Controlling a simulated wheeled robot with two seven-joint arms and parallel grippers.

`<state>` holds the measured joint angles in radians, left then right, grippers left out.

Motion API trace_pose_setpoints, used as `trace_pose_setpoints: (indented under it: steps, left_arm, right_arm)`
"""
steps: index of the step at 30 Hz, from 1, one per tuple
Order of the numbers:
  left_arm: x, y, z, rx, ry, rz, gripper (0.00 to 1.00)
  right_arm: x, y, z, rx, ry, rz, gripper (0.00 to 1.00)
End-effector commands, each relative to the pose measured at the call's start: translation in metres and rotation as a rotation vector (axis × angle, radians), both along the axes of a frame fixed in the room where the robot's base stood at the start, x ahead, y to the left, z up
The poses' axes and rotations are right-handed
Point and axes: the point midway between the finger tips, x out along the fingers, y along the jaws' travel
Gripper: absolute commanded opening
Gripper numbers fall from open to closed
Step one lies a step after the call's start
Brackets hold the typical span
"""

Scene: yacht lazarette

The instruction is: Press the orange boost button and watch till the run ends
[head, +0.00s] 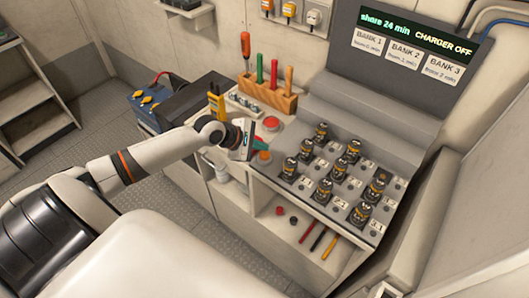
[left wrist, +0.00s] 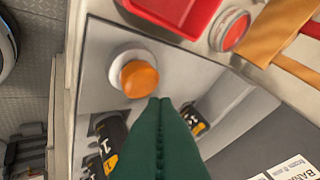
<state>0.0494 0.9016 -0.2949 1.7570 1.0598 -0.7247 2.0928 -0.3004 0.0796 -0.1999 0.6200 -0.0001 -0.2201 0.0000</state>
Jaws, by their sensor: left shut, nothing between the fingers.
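The orange button (head: 264,158) sits at the left front corner of the grey charger console. It is a domed orange cap in a pale ring in the left wrist view (left wrist: 139,78). My left gripper (head: 256,147) is shut and empty, with its dark green fingers right by the button. In the left wrist view the fingertips (left wrist: 160,101) lie just beside the cap's edge; I cannot tell if they touch it. The dark display (head: 420,33) reads "shore 24 min" and "CHARGER OFF", above labels for banks 1 to 3. My right gripper is not in view.
A red button (head: 271,123) sits behind the orange one, also in the left wrist view (left wrist: 232,30). Several black batteries (head: 322,190) stand in console slots to the right. A wooden tool rack (head: 268,94) and yellow meter (head: 216,103) stand behind. Red, black and yellow rods lie on the lower shelf.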

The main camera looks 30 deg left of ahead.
Motion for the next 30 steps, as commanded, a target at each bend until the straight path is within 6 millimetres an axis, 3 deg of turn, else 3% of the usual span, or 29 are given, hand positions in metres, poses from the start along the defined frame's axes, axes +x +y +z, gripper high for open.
trace_pose_setpoints:
  steps: [30]
  left_arm:
    - [0.000,0.000,-0.011,0.000,0.000,0.000,0.00]
  right_arm:
    - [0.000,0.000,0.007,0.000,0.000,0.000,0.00]
